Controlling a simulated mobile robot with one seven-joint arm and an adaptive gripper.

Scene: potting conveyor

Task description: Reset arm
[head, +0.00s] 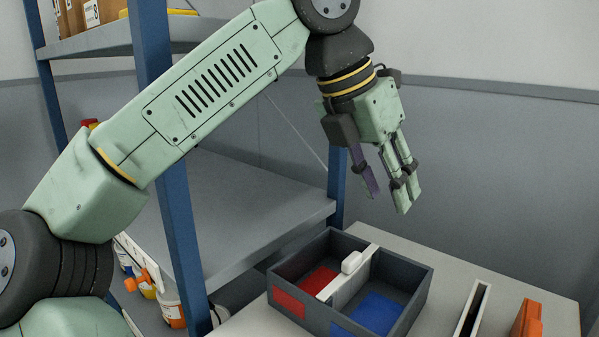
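My gripper (387,192) hangs at the end of my green arm, with its fingers pointing down, above and behind the dark divided bin. A dark purple finger stands apart from the pale green fingers, with a gap between them. Nothing shows held in that gap, and the fingers touch nothing.
The dark bin (424,290) with red and blue compartments stands on a pale table (455,262); a white divider (345,281) crosses it. A white-edged upright piece (470,310) and an orange object (527,318) stand right. A blue-posted shelf (240,215) is at left, bottles (172,308) below.

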